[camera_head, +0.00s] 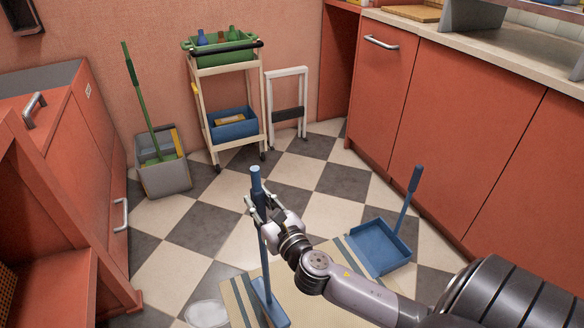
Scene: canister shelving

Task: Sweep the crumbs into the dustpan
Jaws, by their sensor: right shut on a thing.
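My right gripper (262,207) is shut on the handle of a blue broom (257,178), held upright near the middle of the floor. The broom's head (270,303) is low over a beige striped mat (238,297); I cannot tell whether it touches. A blue dustpan (378,247) with an upright handle (409,200) lies to the right of my gripper, by the mat's right end, its tray looking empty. I cannot make out crumbs; my right arm hides part of the mat. My left gripper is not in view.
A pale, flat patch or dish (206,314) lies left of the mat. A grey bucket (163,178), a cart (233,147) and a white folding frame (288,104) stand at the back. Red cabinets (437,110) line the right. The checkered floor between is clear.

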